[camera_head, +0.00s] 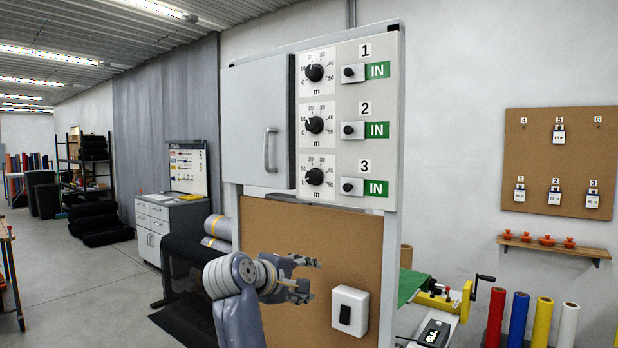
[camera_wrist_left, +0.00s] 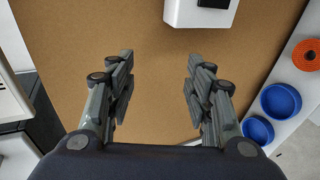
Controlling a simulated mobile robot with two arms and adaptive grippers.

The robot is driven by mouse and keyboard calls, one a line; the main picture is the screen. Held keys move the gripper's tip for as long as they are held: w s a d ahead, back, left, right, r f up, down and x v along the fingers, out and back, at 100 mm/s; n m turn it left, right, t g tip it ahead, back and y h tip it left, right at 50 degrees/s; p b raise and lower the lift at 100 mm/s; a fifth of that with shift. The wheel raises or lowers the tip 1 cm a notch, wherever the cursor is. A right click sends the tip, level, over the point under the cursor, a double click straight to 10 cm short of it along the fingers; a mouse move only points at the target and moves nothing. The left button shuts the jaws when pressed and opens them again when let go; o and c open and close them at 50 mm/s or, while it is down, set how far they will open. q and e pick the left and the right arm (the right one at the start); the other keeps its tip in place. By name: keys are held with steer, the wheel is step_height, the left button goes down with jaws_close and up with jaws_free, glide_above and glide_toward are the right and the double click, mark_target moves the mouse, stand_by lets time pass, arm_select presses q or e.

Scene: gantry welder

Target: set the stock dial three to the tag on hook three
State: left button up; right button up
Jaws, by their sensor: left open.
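Stock dial three (camera_head: 315,176) is a black knob on a white scale marked from 0 to 50 m, lowest of three dials on the panel. Its exact pointer setting is too small to read surely. The tag on hook three (camera_head: 592,200) hangs at the lower right of the cork board on the right wall; its figure is too small to read. My left gripper (camera_head: 312,280) is below dial three, in front of the cork panel, apart from the dial. In the left wrist view its fingers (camera_wrist_left: 160,78) are spread with nothing between them. My right gripper is out of view.
Beside dial three is a small black knob (camera_head: 350,187) with a green IN sign (camera_head: 375,188). A white switch box (camera_head: 349,312) is on the cork panel (camera_head: 290,235), right of the gripper. A cabinet door with a handle (camera_head: 270,150) is left of the dials.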

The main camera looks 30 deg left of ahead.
arm_select(q)
step_height(320, 180, up, 12)
steer(key=s+a+n+t, duration=0.2)
steer(key=n, duration=0.1)
steer(key=n+t+h, duration=0.2)
steer(key=n, duration=0.1)
glide_toward(310, 177)
steer(key=w+p, duration=0.3)
steer(key=w, duration=0.2)
steer(key=w+d+p, duration=0.1)
steer(key=w+p, duration=0.1)
steer(key=w, duration=0.1)
steer(key=shift+p, duration=0.35)
steer(key=shift+w+f, duration=0.2)
steer(key=shift+w, duration=0.4)
steer(key=c, duration=1.1)
